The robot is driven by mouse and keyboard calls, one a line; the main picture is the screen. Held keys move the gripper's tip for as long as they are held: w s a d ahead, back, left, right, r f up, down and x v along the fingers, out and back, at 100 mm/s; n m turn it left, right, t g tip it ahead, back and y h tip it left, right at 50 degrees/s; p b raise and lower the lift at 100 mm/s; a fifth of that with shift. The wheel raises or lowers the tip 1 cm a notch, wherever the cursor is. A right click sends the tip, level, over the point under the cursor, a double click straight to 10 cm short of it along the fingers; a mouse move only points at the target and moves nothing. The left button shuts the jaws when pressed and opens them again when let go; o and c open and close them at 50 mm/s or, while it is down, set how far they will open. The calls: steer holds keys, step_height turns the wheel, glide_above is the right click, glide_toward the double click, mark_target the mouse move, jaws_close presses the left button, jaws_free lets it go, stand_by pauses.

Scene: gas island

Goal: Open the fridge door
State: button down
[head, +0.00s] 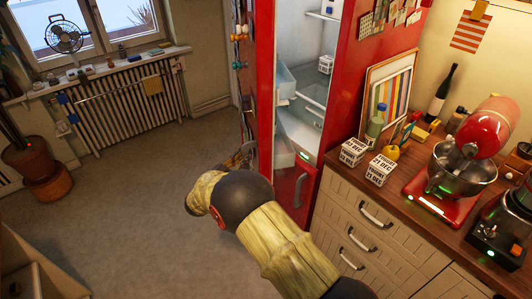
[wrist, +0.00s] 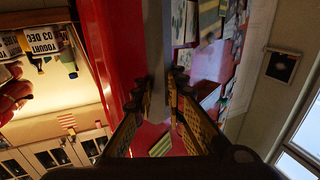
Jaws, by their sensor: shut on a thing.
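The red fridge (head: 352,75) stands open in the head view, with its lit shelves and a white drawer showing inside. Its upper door (head: 244,75) is swung out to the left and seen nearly edge-on, with magnets and papers on it. A lower red door (head: 294,186) with a handle looks closed. My arm reaches up to the door and hides most of my gripper there. In the wrist view, my gripper (wrist: 158,95) has its dark fingers on both sides of the door's edge, shut on it. The exact contact is dark.
A wooden counter (head: 395,187) on the right holds yogurt boxes (head: 381,170), bottles and a red mixer (head: 485,125). Drawers with handles stand below it, near my arm. Grey floor (head: 140,185) is clear to the left. A radiator (head: 130,100) and a potted plant (head: 30,160) stand farther off.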

steer(key=a+b, duration=0.1)
steer(key=a, duration=1.3)
steer(key=shift+w+a+f, duration=0.2)
steer(key=shift+w+f, duration=0.05)
steer(key=shift+w, duration=0.15)
steer(key=c, duration=2.3)
jaws_free()
steer(key=o, duration=0.3)
steer(key=shift+s+a+r, duration=0.15)
steer(key=shift+o, duration=0.8)
steer(key=v, duration=1.1)
steer(key=shift+s+a, duration=0.2)
steer(key=shift+s, duration=0.1)
